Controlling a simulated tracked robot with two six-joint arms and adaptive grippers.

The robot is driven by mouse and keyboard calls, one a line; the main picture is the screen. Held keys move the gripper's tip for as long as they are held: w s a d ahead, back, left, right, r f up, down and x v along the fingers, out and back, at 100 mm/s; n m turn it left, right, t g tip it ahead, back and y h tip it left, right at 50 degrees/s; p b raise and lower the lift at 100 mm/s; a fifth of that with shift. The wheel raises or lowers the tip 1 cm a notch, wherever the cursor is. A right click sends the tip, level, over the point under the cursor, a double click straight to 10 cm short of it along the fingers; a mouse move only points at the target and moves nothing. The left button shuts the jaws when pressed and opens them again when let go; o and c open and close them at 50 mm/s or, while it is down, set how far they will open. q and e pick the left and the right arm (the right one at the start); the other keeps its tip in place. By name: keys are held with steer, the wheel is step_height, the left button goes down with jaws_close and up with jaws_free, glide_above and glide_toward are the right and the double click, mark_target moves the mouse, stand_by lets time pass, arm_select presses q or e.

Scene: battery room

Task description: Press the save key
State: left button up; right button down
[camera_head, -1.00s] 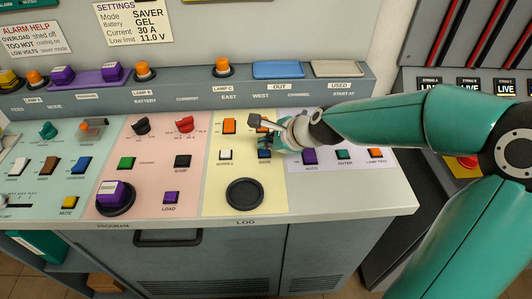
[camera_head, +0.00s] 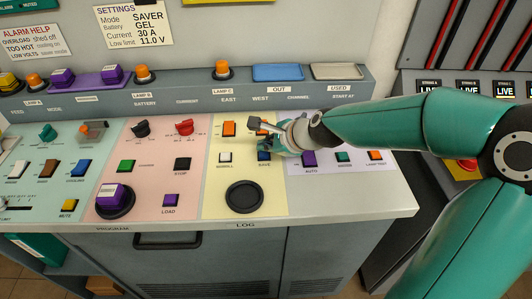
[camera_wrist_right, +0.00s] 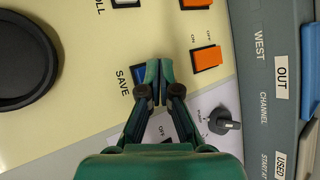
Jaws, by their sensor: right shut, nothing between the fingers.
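The blue save key (camera_head: 264,157) sits on the yellow LOG panel, with the word SAVE printed by it. In the right wrist view the save key (camera_wrist_right: 138,76) is partly covered by the fingertips. My right gripper (camera_wrist_right: 153,70) is shut and empty, with its tips over or just beside the key's edge. In the head view my right gripper (camera_head: 261,145) reaches in from the right, its tips just behind the key. I cannot tell whether the tips touch it. My left gripper is out of view.
A white key (camera_head: 225,157) lies left of the save key, and orange keys (camera_head: 229,128) stand behind. A purple key (camera_head: 309,159) is to the right under my wrist. A round black dish (camera_head: 244,196) lies in front. A grey knob (camera_wrist_right: 222,121) is near the gripper.

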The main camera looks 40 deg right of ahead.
mark_target(265, 155)
steer(key=shift+f, duration=0.15)
steer(key=shift+w+f+b, duration=0.1)
steer(key=shift+f+b, duration=0.15)
steer(key=shift+b, duration=0.05)
steer(key=shift+f+b, duration=0.45)
steer(key=shift+f, duration=0.05)
stand_by(0.7)
steer(key=shift+r, duration=0.1)
steer(key=shift+r+p, duration=0.85)
steer(key=shift+p, duration=0.15)
step_height(265, 155, up, 5)
steer(key=p, duration=0.5)
stand_by(0.7)
